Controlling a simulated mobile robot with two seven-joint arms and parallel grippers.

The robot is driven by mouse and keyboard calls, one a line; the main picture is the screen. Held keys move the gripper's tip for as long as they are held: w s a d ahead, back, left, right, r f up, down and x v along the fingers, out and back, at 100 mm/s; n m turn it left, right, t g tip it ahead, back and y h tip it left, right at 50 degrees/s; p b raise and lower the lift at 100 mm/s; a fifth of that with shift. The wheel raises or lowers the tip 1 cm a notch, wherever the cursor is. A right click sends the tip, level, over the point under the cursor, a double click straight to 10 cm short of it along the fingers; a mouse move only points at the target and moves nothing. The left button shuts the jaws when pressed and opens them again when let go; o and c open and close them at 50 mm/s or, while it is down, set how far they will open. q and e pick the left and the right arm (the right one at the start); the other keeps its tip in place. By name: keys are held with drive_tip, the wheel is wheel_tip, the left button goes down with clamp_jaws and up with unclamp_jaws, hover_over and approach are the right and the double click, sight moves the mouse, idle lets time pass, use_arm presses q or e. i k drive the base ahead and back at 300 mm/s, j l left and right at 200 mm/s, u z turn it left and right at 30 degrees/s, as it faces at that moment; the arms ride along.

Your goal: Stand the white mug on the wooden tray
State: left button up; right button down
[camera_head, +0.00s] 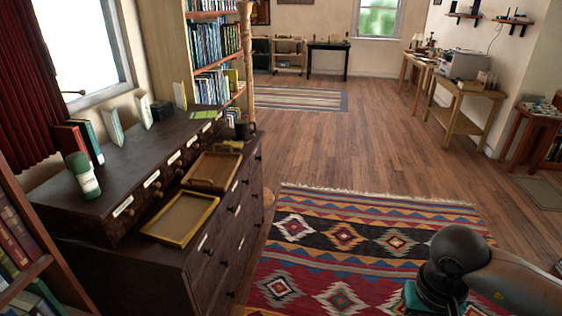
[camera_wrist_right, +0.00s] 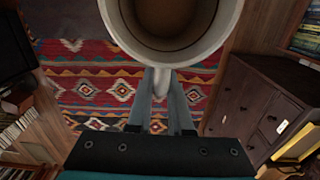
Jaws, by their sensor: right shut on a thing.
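The white mug (camera_wrist_right: 172,42) fills the top middle of the right wrist view, seen from above into its brownish inside. My right gripper (camera_wrist_right: 162,88) is shut on the mug's handle, with the fingers on either side. The mug is held over the patterned rug and does not show in the head view. A brown wooden tray with raised handles (camera_head: 211,171) lies on the dark dresser (camera_head: 125,168) in the head view, and it is empty. My left gripper is not in view.
A shallow gold-rimmed tray (camera_head: 181,218) lies nearer on the dresser. A dark mug (camera_head: 244,131) stands beyond the handled tray. A green and white bottle (camera_head: 83,176), books (camera_head: 80,142) and cards stand on the raised back part. The rug (camera_head: 350,245) is clear floor.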

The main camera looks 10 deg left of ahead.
sight(213, 180)
drive_tip(key=i+u, duration=0.15)
drive_tip(key=i, duration=0.25)
drive_tip(key=i+l+u, duration=0.15)
drive_tip(key=i, duration=0.25)
drive_tip(key=i+l+u, duration=0.15)
drive_tip(key=i, duration=0.25)
drive_tip(key=i+l+u, duration=0.1)
drive_tip(key=u, duration=0.3)
drive_tip(key=i+l+u, duration=0.2)
drive_tip(key=u, duration=0.15)
drive_tip(key=i+l+u, duration=0.25)
drive_tip(key=u, duration=0.15)
drive_tip(key=i+l+u, duration=0.2)
drive_tip(key=u, duration=0.15)
drive_tip(key=i+l+u, duration=0.15)
drive_tip(key=u, duration=0.25)
drive_tip(key=i+l+u, duration=0.1)
drive_tip(key=l+u, duration=0.3)
drive_tip(key=i+l+u, duration=0.1)
drive_tip(key=u, duration=0.25)
drive_tip(key=l+u, duration=0.4)
drive_tip(key=i+j, duration=0.05)
